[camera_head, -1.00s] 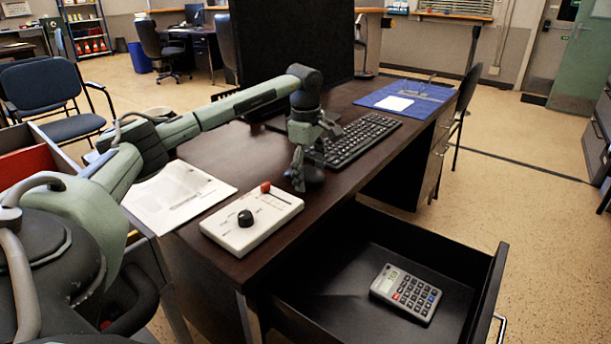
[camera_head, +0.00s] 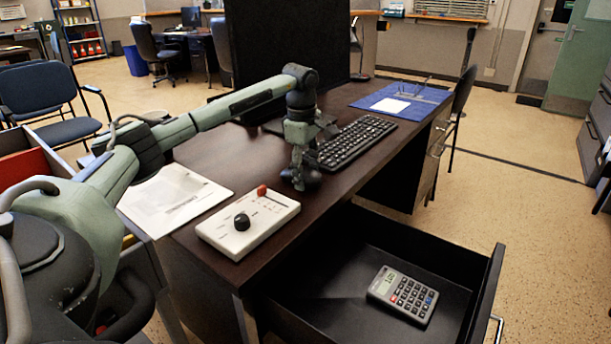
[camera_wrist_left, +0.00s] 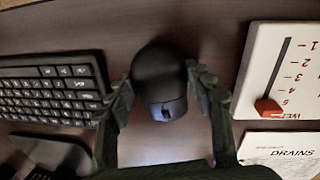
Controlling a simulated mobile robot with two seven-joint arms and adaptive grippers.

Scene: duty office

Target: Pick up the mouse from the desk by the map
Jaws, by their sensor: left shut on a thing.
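The black mouse (camera_wrist_left: 158,80) lies between the two fingers of my left gripper (camera_wrist_left: 160,98) in the left wrist view, with a finger against each side. In the head view the left gripper (camera_head: 298,172) points down at the desk (camera_head: 225,145), and the mouse (camera_head: 311,179) shows only partly behind its fingers. The left gripper is shut on the mouse, which appears to be at the desk surface. No map can be made out for certain. My right gripper is not in view.
The keyboard (camera_head: 352,141) is close beside the gripper. A white control box (camera_head: 248,222) with a black knob and red slider lies nearer. The drawer (camera_head: 350,312) stands open with a calculator (camera_head: 403,294) inside. A dark monitor (camera_head: 290,50) stands behind the arm.

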